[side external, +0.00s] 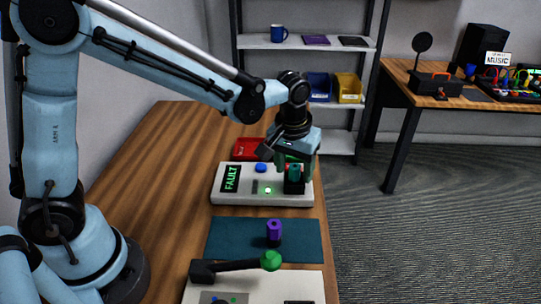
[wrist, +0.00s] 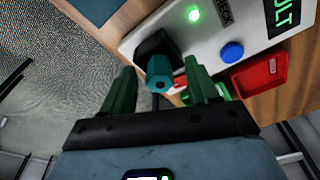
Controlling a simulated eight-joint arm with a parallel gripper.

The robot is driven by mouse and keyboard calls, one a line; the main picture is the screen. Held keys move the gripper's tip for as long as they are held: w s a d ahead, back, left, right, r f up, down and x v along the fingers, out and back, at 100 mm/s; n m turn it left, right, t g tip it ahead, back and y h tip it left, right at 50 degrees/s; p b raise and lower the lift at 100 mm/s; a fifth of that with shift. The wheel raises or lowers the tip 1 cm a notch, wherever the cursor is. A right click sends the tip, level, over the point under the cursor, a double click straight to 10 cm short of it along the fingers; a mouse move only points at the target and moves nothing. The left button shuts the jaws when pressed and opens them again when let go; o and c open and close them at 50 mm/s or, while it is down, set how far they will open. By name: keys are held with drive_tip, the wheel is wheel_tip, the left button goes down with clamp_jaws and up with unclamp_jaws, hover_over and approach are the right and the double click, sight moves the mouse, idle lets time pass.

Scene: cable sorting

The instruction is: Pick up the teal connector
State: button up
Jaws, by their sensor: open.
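The teal connector (wrist: 160,74) is a small hexagonal piece with a dark hole in its end, standing at a black socket block (wrist: 153,45) on the white panel. In the side view the connector (side external: 294,172) shows at the right end of the white panel (side external: 225,199), partly covered by my fingers. My gripper (wrist: 160,66) is open, with one dark green finger on each side of the connector in the wrist view. Gaps show between the fingers and the connector. In the side view my gripper (side external: 293,166) is over the socket end of the panel.
The panel carries a lit "FAULT" display (side external: 231,178), a blue button (side external: 261,168) and a green light (side external: 268,190). A red tray (side external: 246,149) lies behind. A purple connector (side external: 274,232) stands on a teal mat (side external: 225,240). A lever with a green knob (side external: 271,261) is in front.

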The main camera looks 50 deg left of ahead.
clamp_jaws()
idle(0.3)
drive_tip(key=shift+r, duration=0.2)
